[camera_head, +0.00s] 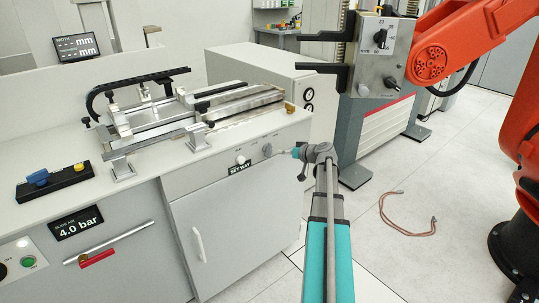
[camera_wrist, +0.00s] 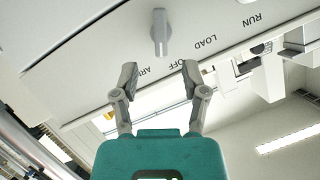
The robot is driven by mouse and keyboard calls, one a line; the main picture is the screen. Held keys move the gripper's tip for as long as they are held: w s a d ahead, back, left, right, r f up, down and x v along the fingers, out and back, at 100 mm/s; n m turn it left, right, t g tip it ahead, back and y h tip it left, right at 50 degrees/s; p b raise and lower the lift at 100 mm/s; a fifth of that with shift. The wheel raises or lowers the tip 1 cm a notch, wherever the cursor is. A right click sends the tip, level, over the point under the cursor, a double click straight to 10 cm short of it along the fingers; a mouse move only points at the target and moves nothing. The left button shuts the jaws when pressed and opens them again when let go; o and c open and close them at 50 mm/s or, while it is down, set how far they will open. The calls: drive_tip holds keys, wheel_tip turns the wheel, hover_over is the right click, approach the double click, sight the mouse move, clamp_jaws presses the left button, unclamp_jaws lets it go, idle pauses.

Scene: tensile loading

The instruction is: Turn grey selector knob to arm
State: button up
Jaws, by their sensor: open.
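The grey selector knob (camera_wrist: 159,32) shows in the wrist view on a pale panel, its bar running roughly up and down in the picture. Labels reading OFF, LOAD, RUN and one partly hidden that looks like ARM are printed near it. In the head view the grey knob (camera_head: 267,150) is on the bench's upper front panel. My gripper (camera_wrist: 160,78) is open and empty, its fingers spread, with the knob beyond the gap between them. In the head view my gripper (camera_head: 296,153) is just right of the knob, apparently apart from it.
A lighter knob (camera_head: 241,160) and a black label plate (camera_head: 238,169) are left of the grey knob. A metal fixture (camera_head: 150,115) stands on the bench top. A testing machine with black jaws (camera_head: 325,68) and an orange arm (camera_head: 440,50) is at right.

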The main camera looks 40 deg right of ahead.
sight(270, 155)
drive_tip(key=b+x, duration=0.2)
drive_tip(key=x, duration=0.7)
drive_tip(key=shift+b, duration=0.35)
drive_tip(key=shift+c, duration=0.2)
